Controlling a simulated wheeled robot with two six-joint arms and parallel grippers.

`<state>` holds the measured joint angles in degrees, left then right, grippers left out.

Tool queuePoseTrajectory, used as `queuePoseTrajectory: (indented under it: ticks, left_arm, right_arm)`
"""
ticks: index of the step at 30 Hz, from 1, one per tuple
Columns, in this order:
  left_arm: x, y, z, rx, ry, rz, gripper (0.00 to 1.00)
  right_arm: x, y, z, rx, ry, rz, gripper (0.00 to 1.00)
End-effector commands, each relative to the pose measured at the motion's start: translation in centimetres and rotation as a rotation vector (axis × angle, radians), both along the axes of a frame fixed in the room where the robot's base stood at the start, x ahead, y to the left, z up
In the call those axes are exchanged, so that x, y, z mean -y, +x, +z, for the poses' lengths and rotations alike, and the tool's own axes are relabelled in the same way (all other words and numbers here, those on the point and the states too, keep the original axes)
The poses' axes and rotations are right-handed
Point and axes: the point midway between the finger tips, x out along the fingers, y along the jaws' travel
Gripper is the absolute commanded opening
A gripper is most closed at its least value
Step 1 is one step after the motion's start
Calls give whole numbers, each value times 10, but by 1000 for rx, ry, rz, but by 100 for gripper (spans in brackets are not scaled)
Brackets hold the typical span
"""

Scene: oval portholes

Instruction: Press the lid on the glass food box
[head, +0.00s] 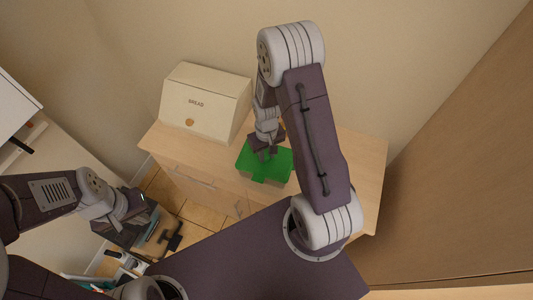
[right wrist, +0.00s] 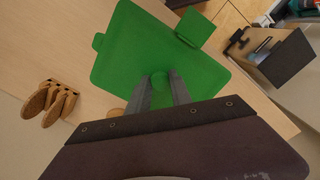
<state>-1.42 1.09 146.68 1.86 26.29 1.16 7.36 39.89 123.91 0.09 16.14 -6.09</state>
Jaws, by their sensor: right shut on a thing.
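The green lid (head: 277,169) is over the wooden cabinet top, in front of the bread box. In the right wrist view the lid (right wrist: 132,62) is a flat green square with tabs at its edges and a round knob. My right gripper (head: 265,155) comes down from above and is shut on the knob; its two grey fingers (right wrist: 160,90) stand either side of it. The glass box cannot be made out; whatever is under the lid is hidden by it. My left gripper (head: 150,229) is low at the left, away from the lid; its jaws are not clear.
A cream bread box (head: 205,100) stands at the back left of the cabinet top (head: 365,165). Brown oval wooden pieces (right wrist: 48,100) stand on the top in the right wrist view. Bare wood lies right of my right arm. Tiled floor (head: 200,210) shows at the left.

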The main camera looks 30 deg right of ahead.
Motion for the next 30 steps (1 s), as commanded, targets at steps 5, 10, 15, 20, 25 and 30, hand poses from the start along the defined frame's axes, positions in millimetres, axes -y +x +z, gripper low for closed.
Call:
queuePoseTrajectory:
  ticks: [5, 10, 15, 20, 25, 30]
  left_arm:
    - [0, 0, 0, 0, 0, 0, 0]
    - [0, 0, 0, 0, 0, 0, 0]
    - [0, 0, 0, 0, 0, 0, 0]
    - [0, 0, 0, 0, 0, 0, 0]
    - [0, 0, 0, 0, 0, 0, 0]
    - [0, 0, 2, 0, 0, 0, 0]
  right_arm:
    - [0, 0, 0, 0, 0, 0, 0]
    - [0, 0, 0, 0, 0, 0, 51]
    - [0, 0, 0, 0, 0, 0, 51]
    - [0, 0, 0, 0, 0, 0, 73]
    - [0, 0, 0, 0, 0, 0, 73]
    - [0, 0, 2, 0, 0, 0, 73]
